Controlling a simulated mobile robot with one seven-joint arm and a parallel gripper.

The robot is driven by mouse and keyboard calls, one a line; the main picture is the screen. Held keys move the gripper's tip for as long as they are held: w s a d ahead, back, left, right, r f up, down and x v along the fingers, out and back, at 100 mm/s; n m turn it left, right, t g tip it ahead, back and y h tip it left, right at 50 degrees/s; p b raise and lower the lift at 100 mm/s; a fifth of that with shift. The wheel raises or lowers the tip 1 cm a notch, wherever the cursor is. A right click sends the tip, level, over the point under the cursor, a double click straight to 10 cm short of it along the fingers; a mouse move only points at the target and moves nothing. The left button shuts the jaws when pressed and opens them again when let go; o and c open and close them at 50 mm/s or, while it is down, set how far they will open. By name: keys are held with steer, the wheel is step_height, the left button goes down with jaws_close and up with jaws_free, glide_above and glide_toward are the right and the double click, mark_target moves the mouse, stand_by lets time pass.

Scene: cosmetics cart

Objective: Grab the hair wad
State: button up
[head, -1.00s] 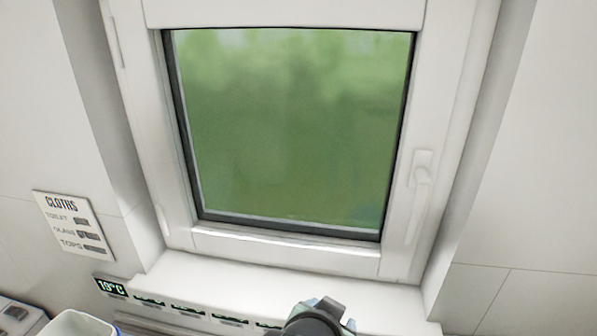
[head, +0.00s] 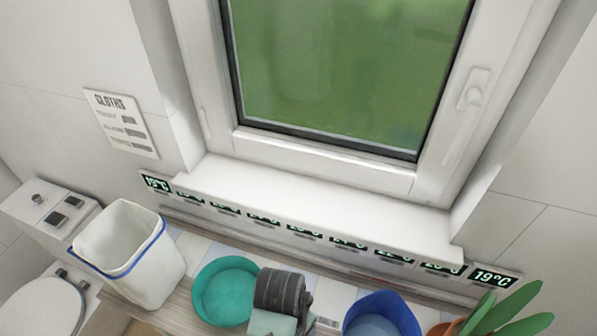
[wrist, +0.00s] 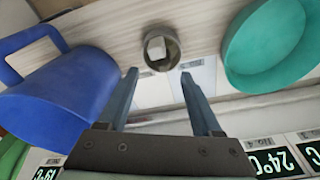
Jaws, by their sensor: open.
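I cannot make out a hair wad in either view. In the wrist view my gripper (wrist: 158,82) is open, its two fingers apart with nothing between them. A small round metal-like cup (wrist: 174,62) lies just beyond the fingertips, with a pale block-like thing inside it. In the head view my dark ridged wrist covers part of the counter, and my fingertips are hidden.
A teal bowl (head: 226,290) and a blue jug (head: 381,315) stand on either side of my arm; the wrist view shows the teal bowl (wrist: 262,48) and blue jug (wrist: 48,105) too. A white bin (head: 135,262), toilet (head: 42,305) and potted plant (head: 505,310) flank them. Temperature displays line the sill.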

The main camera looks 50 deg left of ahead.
steer(key=shift+w+a+f+p, duration=0.1)
steer(key=shift+w+f+p, duration=0.05)
steer(key=shift+f, duration=0.6)
steer(key=shift+w+a+f+p, duration=0.1)
steer(key=shift+a+f+p, duration=0.05)
steer(key=shift+f, duration=0.6)
steer(key=shift+w+a+f+p, duration=0.1)
steer(key=shift+w+f+p, duration=0.05)
steer(key=shift+f, duration=0.6)
steer(key=shift+c, duration=0.2)
jaws_close()
